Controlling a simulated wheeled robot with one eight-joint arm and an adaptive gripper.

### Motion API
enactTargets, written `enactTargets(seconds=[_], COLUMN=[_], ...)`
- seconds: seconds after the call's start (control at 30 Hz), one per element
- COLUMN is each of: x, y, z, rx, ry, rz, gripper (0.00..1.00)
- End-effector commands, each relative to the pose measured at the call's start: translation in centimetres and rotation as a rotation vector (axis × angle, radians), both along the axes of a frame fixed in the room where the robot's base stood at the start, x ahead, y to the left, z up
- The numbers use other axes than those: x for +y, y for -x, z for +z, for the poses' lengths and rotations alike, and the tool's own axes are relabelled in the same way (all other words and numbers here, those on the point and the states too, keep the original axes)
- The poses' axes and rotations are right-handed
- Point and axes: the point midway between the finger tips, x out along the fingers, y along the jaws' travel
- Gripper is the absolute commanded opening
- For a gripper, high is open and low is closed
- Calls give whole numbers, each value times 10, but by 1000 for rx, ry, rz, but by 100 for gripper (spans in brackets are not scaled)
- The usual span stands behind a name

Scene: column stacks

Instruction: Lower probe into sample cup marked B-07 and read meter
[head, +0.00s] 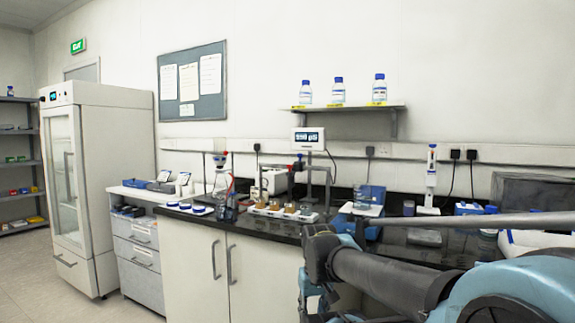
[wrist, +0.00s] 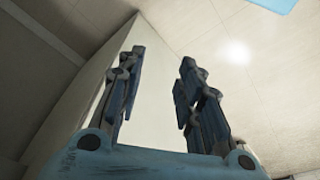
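The meter (head: 308,138) stands on a post at the back of the dark bench, its lit display showing small digits that I cannot read surely. Several sample cups with brownish contents sit in a white tray (head: 264,212) in front of it. The labels are too small to read, so I cannot tell which cup is B-07. A stand with an arm rises beside the cups; I cannot clearly make out the probe on it. My gripper (wrist: 162,58) is open and empty in the wrist view, its two fingers apart. It is in front of the bench, away from the cups.
A clear blue-tinted container (head: 369,196) stands right of the cups, and a white upright instrument (head: 430,175) farther right. Glassware and blue-lidded dishes (head: 203,210) lie to the left. A wall shelf (head: 350,108) holds three bottles. A tall white cabinet (head: 100,180) stands at left.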

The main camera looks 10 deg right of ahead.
Motion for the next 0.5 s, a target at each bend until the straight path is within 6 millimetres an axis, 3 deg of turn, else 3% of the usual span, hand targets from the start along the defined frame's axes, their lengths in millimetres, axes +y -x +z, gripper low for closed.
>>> enactTargets(seconds=[0.17,0.2,0.3,0.37,0.5], x=[0,0,0,-1,-1], y=[0,0,5,-1,-30], z=[0,0,11,22,70], rx=[0,0,-11,-10,-8], ry=[0,0,0,2,11], rz=[0,0,-7,-21,-86], gripper=[33,42,42,42,42])
